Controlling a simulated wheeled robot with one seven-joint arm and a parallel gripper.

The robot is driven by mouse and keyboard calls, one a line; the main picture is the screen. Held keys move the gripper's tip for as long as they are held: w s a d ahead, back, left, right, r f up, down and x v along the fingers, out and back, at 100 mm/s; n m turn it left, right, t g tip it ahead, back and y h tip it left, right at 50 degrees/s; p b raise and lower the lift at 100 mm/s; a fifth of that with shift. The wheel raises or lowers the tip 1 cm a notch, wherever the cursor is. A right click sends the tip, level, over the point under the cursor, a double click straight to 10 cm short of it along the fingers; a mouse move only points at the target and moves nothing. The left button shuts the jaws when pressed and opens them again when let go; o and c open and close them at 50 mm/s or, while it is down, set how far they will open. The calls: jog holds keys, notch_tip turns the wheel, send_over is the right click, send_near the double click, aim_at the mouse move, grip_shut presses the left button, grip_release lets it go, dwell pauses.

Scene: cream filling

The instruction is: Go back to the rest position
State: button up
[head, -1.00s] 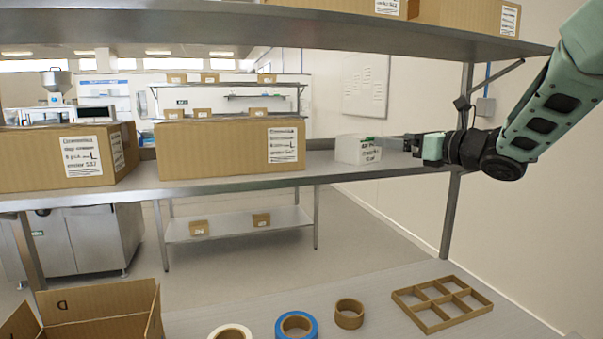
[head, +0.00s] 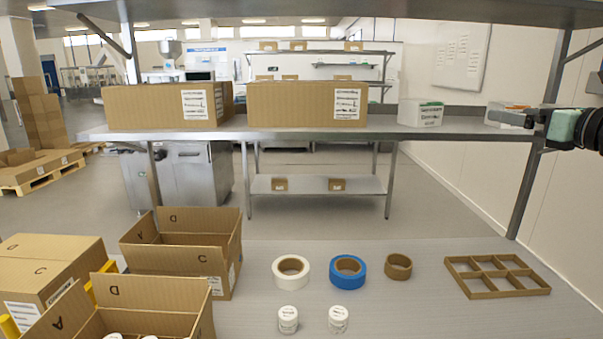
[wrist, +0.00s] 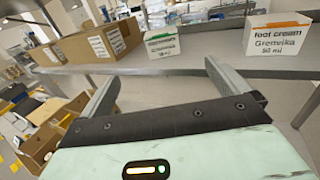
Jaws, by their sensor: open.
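My gripper (head: 532,117) is at the right edge of the head view, level with the shelf, with part of the arm cut off by the frame. In the wrist view its two fingers (wrist: 160,75) are spread wide with nothing between them. A white box with a green stripe (head: 421,113) stands on the shelf (head: 300,133), apart from my gripper; it also shows in the wrist view (wrist: 162,46). A white box with an orange stripe (head: 505,116), marked foot cream, stands to its right, partly hidden behind my gripper; it is larger in the wrist view (wrist: 279,38).
Two closed cartons (head: 150,106) (head: 307,104) stand on the shelf. Below, the near table (head: 420,310) bears open cartons (head: 180,250), tape rolls (head: 347,270), two white jars (head: 288,319) and a cardboard divider (head: 497,276). A shelf post (head: 540,150) stands near my gripper.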

jog(key=s+a+f+m+g+h, duration=0.2)
jog(key=s+a+f+m+g, duration=0.1)
jog(key=a+f+m, duration=0.55)
jog(key=s+a+f+m+g+h, duration=0.25)
jog(key=a+f+m, duration=0.25)
jog(key=a+m, duration=0.55)
jog(key=s+a+f+m+g, duration=0.3)
jog(key=s+m, duration=0.1)
jog(key=s, duration=0.6)
jog(key=s+a+f+m+g+h, duration=0.1)
jog(key=s+a+f+m+g, duration=0.2)
jog(key=s, duration=0.6)
jog(key=s+a+f+m+g, duration=0.3)
jog(key=s+f+m+g, duration=0.2)
jog(key=s, duration=0.5)
jog(key=shift+s+f+m+h, duration=0.25)
jog(key=shift+s+m+h, duration=0.1)
jog(key=shift+m, duration=0.45)
